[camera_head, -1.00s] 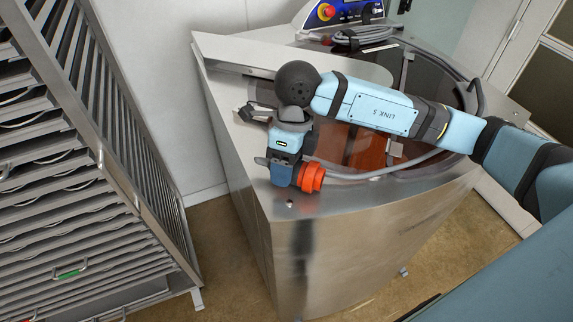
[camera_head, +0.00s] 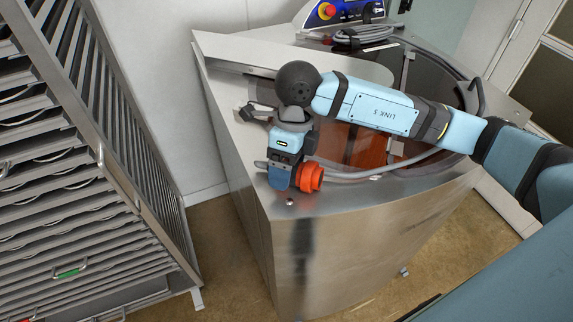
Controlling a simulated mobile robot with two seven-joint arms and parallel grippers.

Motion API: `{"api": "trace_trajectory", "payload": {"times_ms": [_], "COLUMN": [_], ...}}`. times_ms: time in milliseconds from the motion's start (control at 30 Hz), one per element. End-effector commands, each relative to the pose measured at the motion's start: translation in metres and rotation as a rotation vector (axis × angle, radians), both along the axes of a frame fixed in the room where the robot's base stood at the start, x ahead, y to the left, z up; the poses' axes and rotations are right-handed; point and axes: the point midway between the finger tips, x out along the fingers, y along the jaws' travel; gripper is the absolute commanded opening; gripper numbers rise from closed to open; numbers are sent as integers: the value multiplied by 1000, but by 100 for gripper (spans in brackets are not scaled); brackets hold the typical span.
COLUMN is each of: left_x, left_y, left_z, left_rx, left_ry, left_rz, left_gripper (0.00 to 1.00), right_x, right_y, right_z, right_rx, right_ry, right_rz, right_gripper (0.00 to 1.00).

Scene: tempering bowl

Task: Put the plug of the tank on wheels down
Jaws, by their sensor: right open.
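The orange-red plug (camera_head: 311,178) is at the front left corner of the tank on wheels (camera_head: 360,235), a steel cabinet with a round dark opening. A grey cable runs right from the plug across the steel top. My right gripper (camera_head: 279,180) is open, pointing down at the plug's left side. It partly hides the plug, so I cannot tell whether the fingers still touch it. The plug appears to be at the level of the steel top, but the contact under it is hidden. My left gripper is not in view.
A steel rack with several trays (camera_head: 85,200) stands at the left, with a gap of floor between it and the tank. A control panel with a red knob (camera_head: 327,11) and a coiled grey cable (camera_head: 360,38) are at the back of the tank.

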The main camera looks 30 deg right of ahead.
Motion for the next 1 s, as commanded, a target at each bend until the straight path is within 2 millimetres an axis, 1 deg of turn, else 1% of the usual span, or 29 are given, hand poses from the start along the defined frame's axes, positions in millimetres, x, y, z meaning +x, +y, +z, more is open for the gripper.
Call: {"api": "trace_trajectory", "payload": {"times_ms": [33,67,100,167,400,500,600,733,1000], "left_x": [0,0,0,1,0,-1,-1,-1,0], "left_y": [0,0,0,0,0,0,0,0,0], "left_z": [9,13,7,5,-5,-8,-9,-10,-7], "left_rx": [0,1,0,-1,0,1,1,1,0], "left_ry": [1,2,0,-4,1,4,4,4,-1], "left_rz": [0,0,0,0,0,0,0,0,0], "left_gripper": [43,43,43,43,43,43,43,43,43], "right_x": [0,0,3,6,17,20,23,24,25], "right_y": [0,0,-2,-5,-17,-21,-24,-27,-27], "right_z": [9,13,15,27,80,98,111,120,122], "right_rx": [1,1,1,2,3,1,3,2,2], "right_ry": [-1,-1,-4,-7,-6,-5,-3,-1,-1], "right_rz": [0,0,-1,0,0,1,0,1,1], "right_gripper": [75,75,75,75,75,75,75,75,75]}}
